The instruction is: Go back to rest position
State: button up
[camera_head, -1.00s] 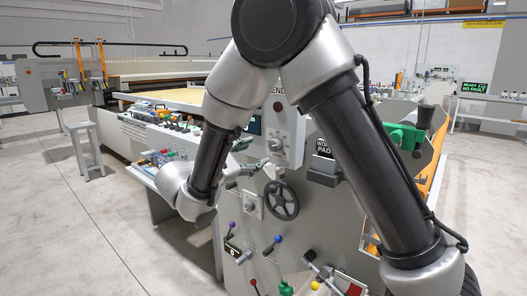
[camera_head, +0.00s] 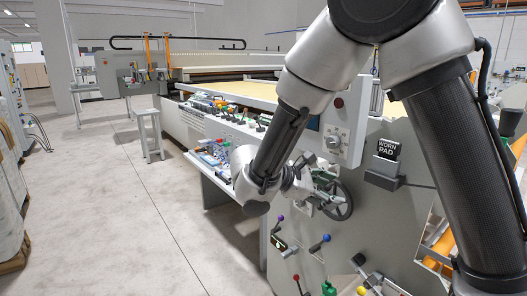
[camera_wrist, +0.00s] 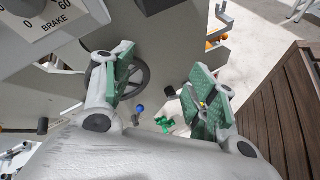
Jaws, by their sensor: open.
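My gripper (camera_wrist: 163,88) is open and empty in the wrist view, its two green-padded fingers well apart. In the head view my gripper (camera_head: 306,178) is small and partly hidden by my wrist, in front of the grey machine panel (camera_head: 400,240). A dark handwheel (camera_head: 346,203) is just behind and right of it in the head view. In the wrist view the handwheel (camera_wrist: 141,76) shows behind the left finger; I cannot tell whether they touch.
Levers with purple (camera_head: 281,218) and blue (camera_head: 326,238) knobs stick out below. A black WORN PAD sign (camera_head: 387,149) stands on the right. A shelf with small parts (camera_head: 212,157) juts out left. A grey stool (camera_head: 148,135) stands beyond. The floor (camera_head: 110,220) at left is open.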

jog(key=s+d+r+m+y, duration=0.4)
jog(key=s+d+m+y, duration=0.2)
jog(key=s+d+m, duration=0.2)
jog(key=s+d+r+m+y, duration=0.5)
jog(key=s+d, duration=0.5)
jog(key=s, duration=0.2)
jog(key=m+y, duration=0.1)
jog(key=m, duration=0.1)
jog(key=shift+s+m, duration=0.2)
jog(key=shift+m, duration=0.2)
